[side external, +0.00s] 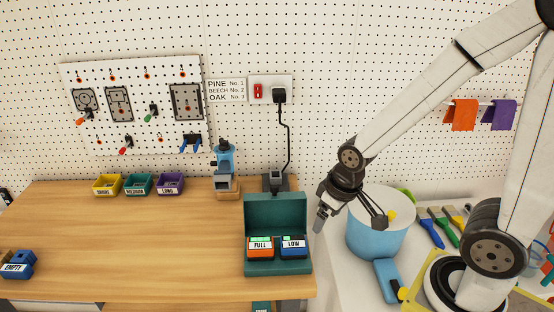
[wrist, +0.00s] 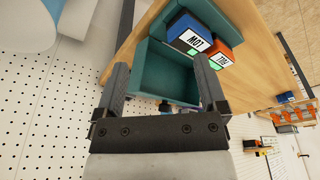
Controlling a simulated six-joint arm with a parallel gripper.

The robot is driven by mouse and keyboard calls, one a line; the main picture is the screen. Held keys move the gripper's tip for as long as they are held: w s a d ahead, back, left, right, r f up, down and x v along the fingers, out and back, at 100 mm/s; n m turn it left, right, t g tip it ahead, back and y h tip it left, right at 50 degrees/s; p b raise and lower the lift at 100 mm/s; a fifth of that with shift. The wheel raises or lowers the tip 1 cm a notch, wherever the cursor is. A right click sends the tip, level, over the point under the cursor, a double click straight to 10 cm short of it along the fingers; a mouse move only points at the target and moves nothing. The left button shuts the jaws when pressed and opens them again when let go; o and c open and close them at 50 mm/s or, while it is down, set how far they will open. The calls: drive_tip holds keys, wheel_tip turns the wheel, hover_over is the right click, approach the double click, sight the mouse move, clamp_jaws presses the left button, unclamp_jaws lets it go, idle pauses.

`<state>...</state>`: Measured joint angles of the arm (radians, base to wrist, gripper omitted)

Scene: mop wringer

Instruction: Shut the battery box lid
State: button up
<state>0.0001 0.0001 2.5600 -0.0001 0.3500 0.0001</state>
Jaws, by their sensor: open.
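The teal battery box (side external: 280,269) stands at the right front of the wooden bench. Its lid (side external: 276,208) is open, standing up at the back. An orange battery marked FULL (side external: 260,247) and a blue battery marked LOW (side external: 294,246) sit side by side in it. The wrist view shows the open lid (wrist: 165,72) between my fingers in the picture, with the LOW (wrist: 189,36) and FULL (wrist: 221,57) batteries beyond. My gripper (side external: 348,222) is open and empty, to the right of the box and apart from the lid. It also shows in the wrist view (wrist: 163,72).
A black charger (side external: 275,181) with a cable stands behind the lid. A blue device (side external: 225,160) stands behind and left. A blue drum (side external: 375,238) is right of my gripper. Bins (side external: 138,185) line the bench's back. The bench's middle (side external: 140,240) is clear.

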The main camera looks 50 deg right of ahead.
drive_tip(key=shift+w+r, duration=0.15)
drive_tip(key=shift+w, duration=0.15)
drive_tip(key=c, duration=0.7)
drive_tip(key=shift+w+d+r+m, duration=0.1)
drive_tip(key=shift+w+r+m, duration=0.1)
drive_tip(key=shift+w, duration=0.3)
drive_tip(key=shift+w+d+r+m, duration=0.1)
drive_tip(key=shift+w+m, duration=0.1)
drive_tip(key=shift+w, duration=0.3)
clamp_jaws()
drive_tip(key=w+d+r+m+g, duration=0.1)
drive_tip(key=w+d+r+m, duration=0.1)
drive_tip(key=w, duration=0.7)
drive_tip(key=w+d+r+m+g, duration=0.1)
drive_tip(key=w+d+r+m, duration=0.2)
drive_tip(key=w, duration=0.6)
drive_tip(key=shift+d+r+m, duration=0.3)
drive_tip(key=shift+r+m, duration=0.85)
drive_tip(key=shift+m, duration=0.45)
